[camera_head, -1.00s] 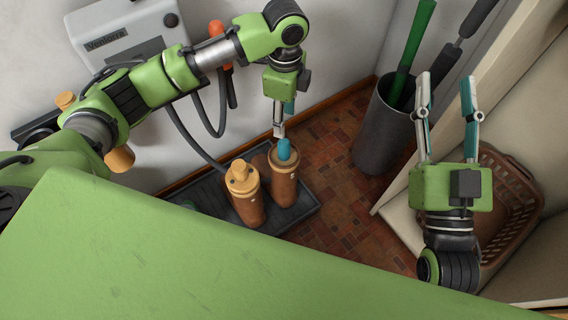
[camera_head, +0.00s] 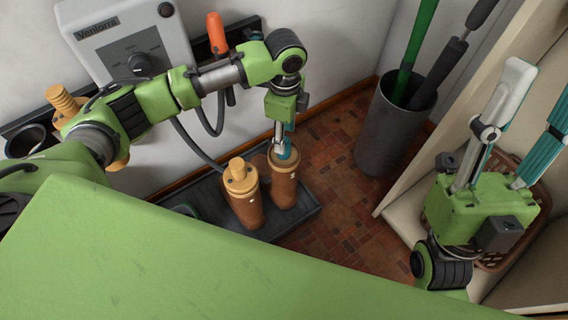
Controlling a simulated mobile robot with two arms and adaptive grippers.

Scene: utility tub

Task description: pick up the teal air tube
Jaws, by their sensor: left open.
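The teal air tube (camera_head: 287,155) stands upright in the top of the right-hand brown cylinder (camera_head: 284,186), with only its upper end showing. My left gripper (camera_head: 283,146) is open and points down at that end. Its fingertips are right at the tube and partly cover it; I cannot tell whether they touch it. My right gripper (camera_head: 538,92) is raised at the right, with its fingers spread apart and nothing between them, far from the tube.
A second brown cylinder with a tan top (camera_head: 242,193) stands close left on the dark tray (camera_head: 305,213). A grey bin (camera_head: 391,133) with long-handled tools stands behind right. A wall unit (camera_head: 130,45) and orange-handled tool (camera_head: 216,32) are at upper left. Tiled floor (camera_head: 335,200) is clear.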

